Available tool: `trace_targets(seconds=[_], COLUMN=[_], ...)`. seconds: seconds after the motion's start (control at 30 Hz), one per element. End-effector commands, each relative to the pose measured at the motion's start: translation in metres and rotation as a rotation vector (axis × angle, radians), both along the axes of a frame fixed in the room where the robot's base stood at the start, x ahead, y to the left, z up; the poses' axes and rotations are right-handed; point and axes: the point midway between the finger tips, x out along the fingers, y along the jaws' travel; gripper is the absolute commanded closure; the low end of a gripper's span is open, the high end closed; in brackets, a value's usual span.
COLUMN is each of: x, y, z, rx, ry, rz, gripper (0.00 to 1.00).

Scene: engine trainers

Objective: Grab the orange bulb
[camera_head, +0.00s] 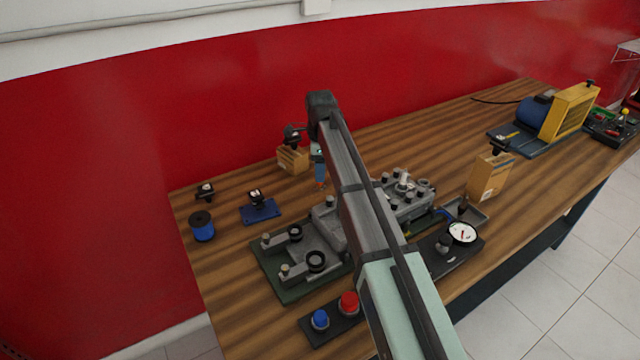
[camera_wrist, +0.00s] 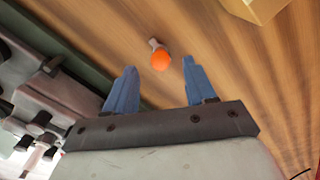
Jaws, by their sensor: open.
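The orange bulb (camera_wrist: 161,61) lies on the wooden table in the wrist view, with its pale base pointing toward the top of the picture. My gripper (camera_wrist: 159,67) is open, with its two blue fingers apart and nothing held. In the head view my gripper (camera_head: 318,160) hangs over the table behind the grey engine trainer, pointing down. A small orange patch shows at its lower end, and I cannot tell the bulb clearly from the finger there.
The grey engine trainer (camera_head: 325,228) on its green base stands close to my gripper. A wooden box (camera_head: 293,160) stands just left of it, before the red wall. A blue spool (camera_head: 202,226) and a blue-based part (camera_head: 260,212) lie further left. Bare table lies right of the bulb.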

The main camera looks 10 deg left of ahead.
Motion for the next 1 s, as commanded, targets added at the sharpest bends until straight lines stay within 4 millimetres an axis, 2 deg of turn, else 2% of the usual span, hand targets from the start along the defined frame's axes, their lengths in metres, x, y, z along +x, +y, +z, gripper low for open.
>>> trace_targets(seconds=[0.17,0.5,0.73,1.0], x=[0.0,0.0,0.001,0.001], y=[-0.001,-0.001,-0.001,-0.001], z=[-0.011,-0.05,-0.051,-0.051], rx=[0.0,0.0,0.0,0.0], ry=[0.001,0.0,-0.001,-0.001], rz=[0.0,0.0,0.0,0.0], gripper=[0.45,0.45,0.45,0.7])
